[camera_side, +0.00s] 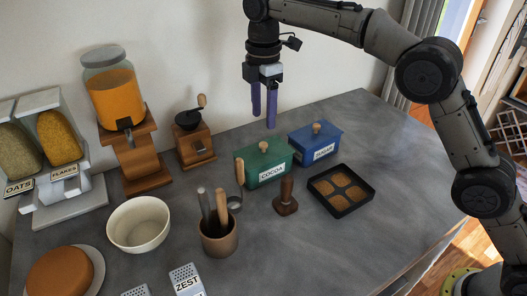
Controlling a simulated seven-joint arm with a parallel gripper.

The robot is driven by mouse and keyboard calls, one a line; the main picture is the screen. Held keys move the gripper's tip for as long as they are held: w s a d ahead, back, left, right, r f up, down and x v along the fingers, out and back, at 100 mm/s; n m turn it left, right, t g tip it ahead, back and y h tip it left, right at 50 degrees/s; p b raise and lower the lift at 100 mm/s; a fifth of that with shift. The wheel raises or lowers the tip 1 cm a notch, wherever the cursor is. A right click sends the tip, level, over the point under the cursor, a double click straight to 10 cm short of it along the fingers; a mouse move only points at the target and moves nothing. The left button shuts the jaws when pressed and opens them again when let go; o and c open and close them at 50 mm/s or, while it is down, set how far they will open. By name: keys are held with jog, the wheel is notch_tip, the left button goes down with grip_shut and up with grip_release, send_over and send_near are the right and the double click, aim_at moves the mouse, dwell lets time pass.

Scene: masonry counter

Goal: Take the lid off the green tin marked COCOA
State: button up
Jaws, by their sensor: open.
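The green tin (264,170) marked COCOA stands on the grey counter with its lid on. The lid's round wooden knob (263,146) sticks up from the top. My gripper (264,118) hangs above the tin with its two purple fingers pointing down. It is open and empty, its fingertips a little above the height of the knob as far as this view shows. A wooden handle partly covers the tin's left end.
A blue tin marked SUGAR (318,148) stands just right of the green one. In front are a wooden stamp (287,199), a dark tray of brown squares (318,181) and a utensil crock (220,238). A coffee grinder (195,146) is to the left. The counter's right side is bare.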

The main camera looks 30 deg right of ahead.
aim_at(263, 143)
jog(key=shift+f, duration=3.85)
jog(key=shift+c, duration=0.2)
grip_shut()
